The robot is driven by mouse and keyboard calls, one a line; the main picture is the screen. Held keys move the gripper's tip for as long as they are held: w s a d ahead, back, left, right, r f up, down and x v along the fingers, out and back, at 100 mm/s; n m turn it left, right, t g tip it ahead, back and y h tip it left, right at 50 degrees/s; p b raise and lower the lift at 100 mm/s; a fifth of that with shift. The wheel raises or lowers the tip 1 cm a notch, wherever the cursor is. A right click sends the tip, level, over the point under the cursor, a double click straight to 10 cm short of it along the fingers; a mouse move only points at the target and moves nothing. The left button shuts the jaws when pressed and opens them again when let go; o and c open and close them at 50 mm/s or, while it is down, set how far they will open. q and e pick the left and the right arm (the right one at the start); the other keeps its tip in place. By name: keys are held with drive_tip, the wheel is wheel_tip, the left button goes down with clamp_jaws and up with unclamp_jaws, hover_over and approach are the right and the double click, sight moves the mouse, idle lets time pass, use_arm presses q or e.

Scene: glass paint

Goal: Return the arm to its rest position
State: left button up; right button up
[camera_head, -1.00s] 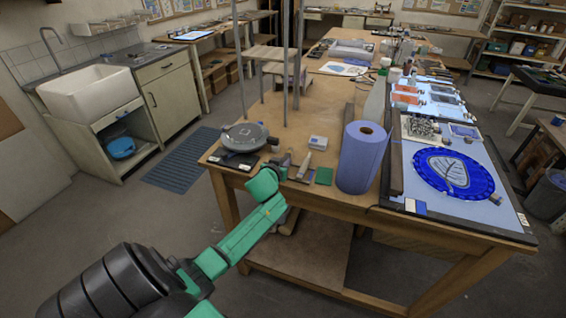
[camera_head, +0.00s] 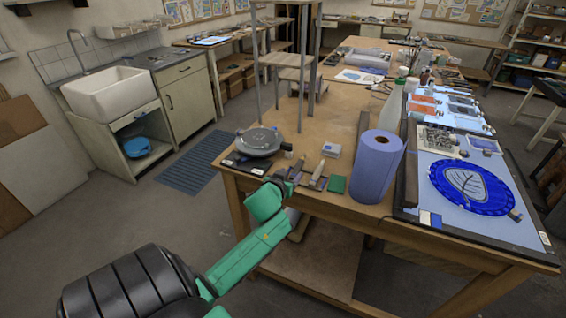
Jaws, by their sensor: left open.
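My left arm comes in from the lower left, with a black upper part and green links. My left gripper (camera_head: 291,178) is open at the near edge of the wooden workbench (camera_head: 330,115), beside small tools lying there. It is small in the view, and I see nothing held in it. My right gripper is out of view.
A grey round turntable (camera_head: 259,141) stands left of the gripper. A blue leaf plate (camera_head: 472,188) lies on the right panel.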

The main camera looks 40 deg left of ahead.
use_arm(q)
drive_tip(key=v, duration=0.7)
drive_tip(key=s+d+f+m+g+h+b, duration=0.1)
drive_tip(key=s+d+f+g, duration=0.15)
drive_tip(key=f, duration=0.85)
drive_tip(key=s+d+f+m+g+h+b, duration=0.1)
drive_tip(key=s+f, duration=0.2)
drive_tip(key=f, duration=0.7)
drive_tip(key=s+d+f+m+g+h+b, duration=0.1)
drive_tip(key=s+f+g, duration=0.1)
drive_tip(key=f, duration=0.9)
drive_tip(key=s+d+f+m+g+h, duration=0.1)
drive_tip(key=s+d+f+m+g, duration=0.1)
drive_tip(key=s+f, duration=0.8)
drive_tip(key=s+d+f+m+g+h+b, duration=0.1)
drive_tip(key=s+d+f+g, duration=0.3)
drive_tip(key=s+f, duration=0.7)
drive_tip(key=s+d+m, duration=0.1)
drive_tip(key=s+d, duration=0.1)
drive_tip(key=s, duration=0.3)
drive_tip(key=shift+s+d, duration=0.15)
drive_tip(key=shift+s, duration=0.25)
